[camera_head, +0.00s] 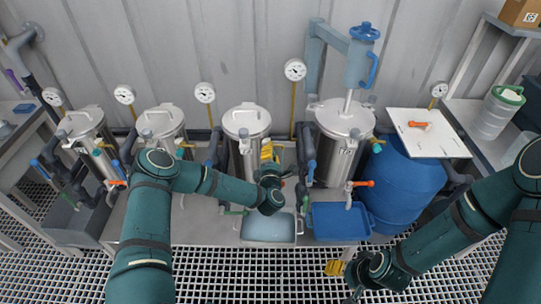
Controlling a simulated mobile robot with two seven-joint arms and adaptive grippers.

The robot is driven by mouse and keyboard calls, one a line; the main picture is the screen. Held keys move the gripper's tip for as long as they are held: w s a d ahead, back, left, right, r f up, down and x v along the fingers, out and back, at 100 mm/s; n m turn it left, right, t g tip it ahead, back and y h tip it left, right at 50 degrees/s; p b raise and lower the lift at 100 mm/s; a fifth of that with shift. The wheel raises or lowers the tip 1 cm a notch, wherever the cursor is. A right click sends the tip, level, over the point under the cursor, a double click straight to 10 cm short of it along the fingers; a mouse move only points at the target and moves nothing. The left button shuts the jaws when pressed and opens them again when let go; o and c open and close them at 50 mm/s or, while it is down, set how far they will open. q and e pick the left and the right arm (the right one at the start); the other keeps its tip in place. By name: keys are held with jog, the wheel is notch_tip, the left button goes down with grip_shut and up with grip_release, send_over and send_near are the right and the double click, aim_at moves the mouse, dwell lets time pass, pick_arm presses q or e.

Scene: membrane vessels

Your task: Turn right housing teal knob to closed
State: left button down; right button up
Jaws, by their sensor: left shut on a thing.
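The right housing (244,125) is the rightmost of three similar steel vessels with clamped lids and stands left of the large steel tank. My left gripper (267,151) reaches up to the right side of this housing, its yellow fingers shut around its teal knob. The knob is hidden behind the fingers, so its angle cannot be read. My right gripper (335,267) hangs low over the floor grating, apart from everything. It is too small to tell whether it is open.
The other two housings (160,120) (82,123) stand to the left, with visible teal knobs. A large steel tank (343,120) with a blue hand pump, a blue barrel (405,190), a pale blue tray (268,230) and a blue tray (338,232) are nearby. Gauges line the wall.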

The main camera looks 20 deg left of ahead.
pick_arm(q)
jog(key=m+b, duration=0.1)
jog(key=m, duration=0.4)
jog(key=shift+m, duration=0.3)
jog(key=m+b, duration=0.1)
jog(key=m, duration=0.4)
jog(key=shift+b, duration=0.3)
jog(key=shift+m, duration=0.3)
jog(key=c, duration=0.7)
grip_release()
jog(key=shift+s, duration=0.1)
jog(key=v, duration=1.1)
jog(key=shift+s+d, duration=0.2)
jog(key=shift+s, duration=0.15)
